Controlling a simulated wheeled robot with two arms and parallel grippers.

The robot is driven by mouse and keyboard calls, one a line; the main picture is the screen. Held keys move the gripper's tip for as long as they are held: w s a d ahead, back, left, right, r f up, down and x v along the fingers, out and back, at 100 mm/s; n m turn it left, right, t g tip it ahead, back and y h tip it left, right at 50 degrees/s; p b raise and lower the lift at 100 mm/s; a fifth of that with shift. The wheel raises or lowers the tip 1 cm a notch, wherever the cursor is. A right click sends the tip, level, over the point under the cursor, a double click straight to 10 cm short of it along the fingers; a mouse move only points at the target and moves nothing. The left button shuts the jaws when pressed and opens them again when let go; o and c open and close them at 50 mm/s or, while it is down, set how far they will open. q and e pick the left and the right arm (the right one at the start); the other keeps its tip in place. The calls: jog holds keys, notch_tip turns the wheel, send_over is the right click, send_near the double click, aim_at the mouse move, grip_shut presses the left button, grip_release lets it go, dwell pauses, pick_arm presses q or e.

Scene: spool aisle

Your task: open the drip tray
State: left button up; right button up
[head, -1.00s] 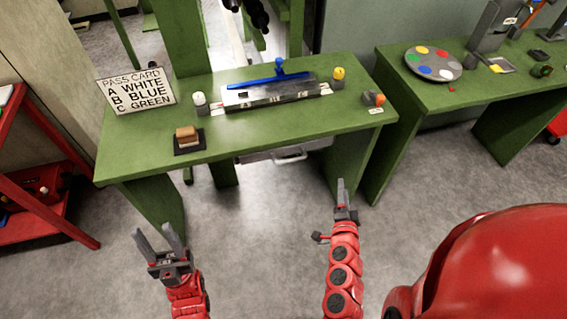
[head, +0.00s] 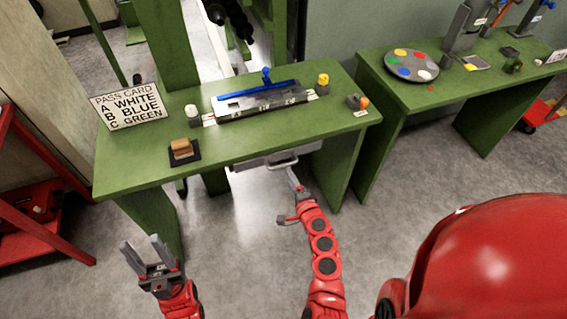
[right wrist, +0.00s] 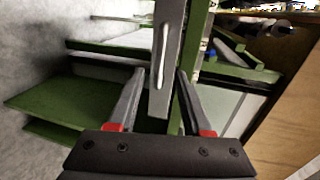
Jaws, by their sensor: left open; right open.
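The drip tray (head: 252,162) is a grey tray hung under the green table's front edge, with a pale bar handle (head: 283,165) on its front. It looks shut. In the right wrist view the tray's grey front (right wrist: 178,60) and its handle (right wrist: 162,45) lie ahead, in line with the gap between my fingers. My right gripper (head: 293,177) is open just below and in front of the handle; its fingertips also show in the right wrist view (right wrist: 160,73). I cannot tell whether they touch it.
The green table (head: 240,136) carries a sign (head: 130,106), a blue-handled squeegee-like tool (head: 258,88), a brown block on a dark pad (head: 182,149) and small capped jars. A second green table (head: 440,94) stands right. A red rack (head: 35,215) stands left. Floor between is clear.

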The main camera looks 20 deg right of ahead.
aim_at(284, 164)
jog(key=x, duration=0.7)
jog(key=shift+w+f+b, duration=0.1)
jog(key=shift+w+b, duration=0.05)
jog(key=shift+b, duration=0.2)
jog(key=shift+c, duration=0.2)
grip_shut()
dwell(0.9)
